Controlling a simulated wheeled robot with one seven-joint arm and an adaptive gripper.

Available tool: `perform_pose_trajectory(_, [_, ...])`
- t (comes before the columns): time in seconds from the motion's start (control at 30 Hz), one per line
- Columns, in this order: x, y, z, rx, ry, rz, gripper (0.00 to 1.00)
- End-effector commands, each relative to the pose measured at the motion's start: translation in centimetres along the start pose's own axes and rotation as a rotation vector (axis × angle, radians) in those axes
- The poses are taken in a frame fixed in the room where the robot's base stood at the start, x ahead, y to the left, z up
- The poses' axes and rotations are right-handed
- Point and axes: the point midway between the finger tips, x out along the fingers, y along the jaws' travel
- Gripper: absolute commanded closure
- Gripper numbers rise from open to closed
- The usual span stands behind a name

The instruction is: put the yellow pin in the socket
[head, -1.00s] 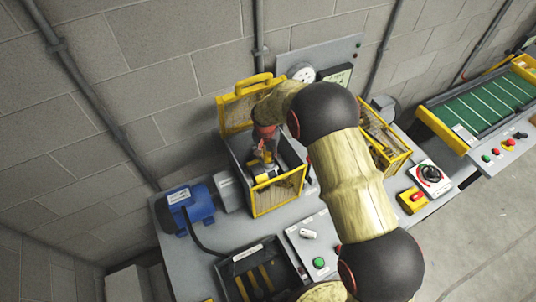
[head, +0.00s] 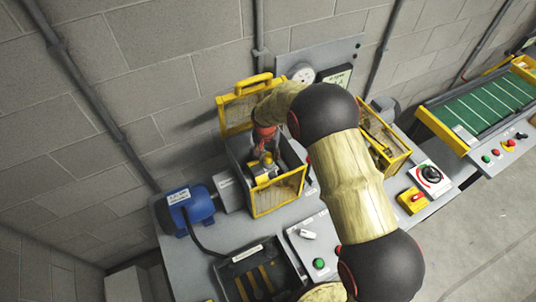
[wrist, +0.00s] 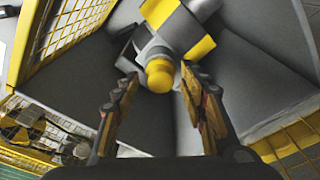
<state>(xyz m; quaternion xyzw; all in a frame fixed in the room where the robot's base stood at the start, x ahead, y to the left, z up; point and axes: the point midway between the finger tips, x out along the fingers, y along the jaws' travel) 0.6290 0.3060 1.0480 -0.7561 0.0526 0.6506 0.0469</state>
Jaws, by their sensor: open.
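The yellow pin (wrist: 160,75) shows its rounded yellow end at a grey hub (wrist: 152,48) in the wrist view. It appears to sit in the hub's socket, but I cannot tell how deep. In the head view the pin (head: 267,159) is small, inside the open yellow-framed guard box. My gripper (wrist: 162,98) is open, with one finger on each side of the pin's end and a visible gap to each. In the head view my gripper (head: 265,143) is just above the pin, partly hidden by my arm. The socket's opening is hidden.
The yellow mesh guard (head: 278,194) stands close around the gripper, with its lid (head: 236,108) raised behind. A blue motor (head: 191,206) is at the left. A second yellow mesh guard (head: 385,137) is to the right. A dark tray (head: 262,272) lies in front.

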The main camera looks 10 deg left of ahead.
Motion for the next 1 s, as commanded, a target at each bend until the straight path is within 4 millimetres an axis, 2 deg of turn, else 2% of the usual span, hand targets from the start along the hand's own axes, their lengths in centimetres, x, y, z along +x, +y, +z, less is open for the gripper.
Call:
perform_pose_trajectory(0.17, [-1.4,-0.1,-0.1,0.0,0.003,-0.002,0.57])
perform_pose_trajectory(0.5, [-8.1,-0.1,-0.1,0.001,0.002,-0.002,0.57])
perform_pose_trajectory(0.7, [-11.1,0.0,-0.1,0.0,0.002,-0.001,0.57])
perform_pose_trajectory(1.0, [-12.3,0.0,0.0,0.0,0.0,0.0,0.57])
